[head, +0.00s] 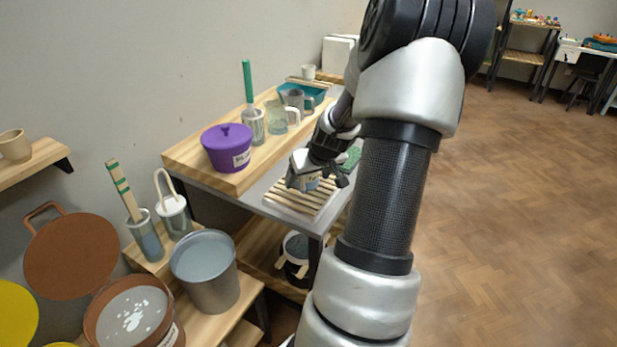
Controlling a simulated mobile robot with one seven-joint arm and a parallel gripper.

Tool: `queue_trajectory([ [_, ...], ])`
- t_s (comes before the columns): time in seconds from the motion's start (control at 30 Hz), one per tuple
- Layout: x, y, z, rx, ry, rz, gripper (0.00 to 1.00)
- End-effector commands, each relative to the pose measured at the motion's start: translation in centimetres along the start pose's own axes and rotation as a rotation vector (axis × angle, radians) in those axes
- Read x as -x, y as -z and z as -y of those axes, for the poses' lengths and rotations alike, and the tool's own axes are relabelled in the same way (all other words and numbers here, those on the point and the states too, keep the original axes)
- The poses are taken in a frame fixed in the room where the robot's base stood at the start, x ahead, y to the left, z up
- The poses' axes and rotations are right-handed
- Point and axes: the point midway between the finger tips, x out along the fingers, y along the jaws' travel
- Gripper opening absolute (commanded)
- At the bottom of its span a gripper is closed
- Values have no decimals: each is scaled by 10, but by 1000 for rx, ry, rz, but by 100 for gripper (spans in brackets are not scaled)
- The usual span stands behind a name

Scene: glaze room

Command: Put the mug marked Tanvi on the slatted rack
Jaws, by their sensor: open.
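The slatted rack (293,203) is a set of pale wooden slats on the grey surface in the middle of the view. My gripper (316,182) is low over its far part, with its jaws open. A small grey-blue mug (312,183) with a marking shows between the fingers, at the rack. The marking is too small to read, and my gripper and arm hide part of the mug. Whether it rests fully on the slats I cannot tell.
On the raised wooden shelf stand a labelled purple pot (227,150), a glass jug (277,119), a grey mug (295,99) and a green-handled brush in a jar (251,125). A teal tray (318,93) is behind. A metal bucket (206,273) stands lower left. Open floor lies right.

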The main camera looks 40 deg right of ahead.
Motion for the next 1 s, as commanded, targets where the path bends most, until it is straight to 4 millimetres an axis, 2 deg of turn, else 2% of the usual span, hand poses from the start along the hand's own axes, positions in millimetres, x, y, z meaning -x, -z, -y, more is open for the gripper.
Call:
queue_trajectory([
  [0.17,26,3,-2,-1,-3,-3,78],
  [0.4,80,3,-2,-5,-4,-2,78],
  [0.6,111,2,-2,-3,-3,-1,78],
  [0.77,121,1,0,-1,-1,0,78],
  [1.0,122,1,0,0,0,0,78],
])
